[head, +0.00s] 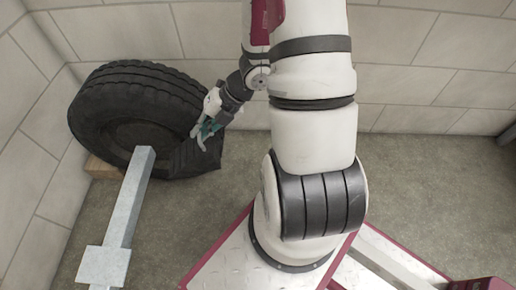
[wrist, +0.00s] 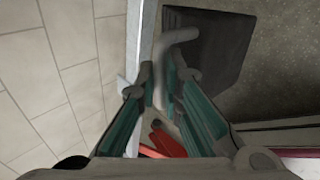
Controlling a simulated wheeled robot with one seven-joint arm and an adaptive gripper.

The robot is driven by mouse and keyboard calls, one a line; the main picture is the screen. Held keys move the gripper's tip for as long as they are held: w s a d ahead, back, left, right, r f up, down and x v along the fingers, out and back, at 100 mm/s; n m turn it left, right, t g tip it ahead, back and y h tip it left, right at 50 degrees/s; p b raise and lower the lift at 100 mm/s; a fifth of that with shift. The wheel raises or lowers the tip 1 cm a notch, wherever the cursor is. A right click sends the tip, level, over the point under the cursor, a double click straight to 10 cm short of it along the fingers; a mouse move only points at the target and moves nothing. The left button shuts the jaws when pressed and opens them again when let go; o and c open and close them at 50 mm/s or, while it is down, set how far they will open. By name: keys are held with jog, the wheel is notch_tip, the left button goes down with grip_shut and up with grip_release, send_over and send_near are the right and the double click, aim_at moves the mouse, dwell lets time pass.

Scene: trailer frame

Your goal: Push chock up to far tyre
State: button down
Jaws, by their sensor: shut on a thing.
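The black tyre (head: 125,82) stands upright by the back wall at the left of the head view. A dark wedge-shaped chock (head: 198,160) sits on the floor at its lower right side, close against it; I cannot tell whether they touch. In the wrist view the chock (wrist: 208,48) is a dark block with a bent grey handle (wrist: 180,35). My gripper (head: 207,132) is above the chock, with its teal-padded fingers (wrist: 163,82) closed around the handle. The fingers partly hide the handle's lower part.
A grey metal beam (head: 128,195) runs from the tyre towards the front, with a square plate (head: 103,266) across it. A wooden block (head: 100,168) lies at the tyre's left foot. Block walls (head: 420,60) close the back and left. The floor (head: 415,185) at right is clear.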

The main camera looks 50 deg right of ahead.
jog(key=s+d+f, duration=0.5)
jog(key=f, duration=0.6)
jog(key=s+d+f+m, duration=0.1)
jog(key=s+d+f, duration=0.4)
jog(key=f, duration=0.6)
jog(key=s+d+f+m+t+h, duration=0.1)
jog(key=s+d+f, duration=0.4)
jog(key=f, duration=0.7)
jog(key=shift+d, duration=1.05)
jog(key=shift+f, duration=0.1)
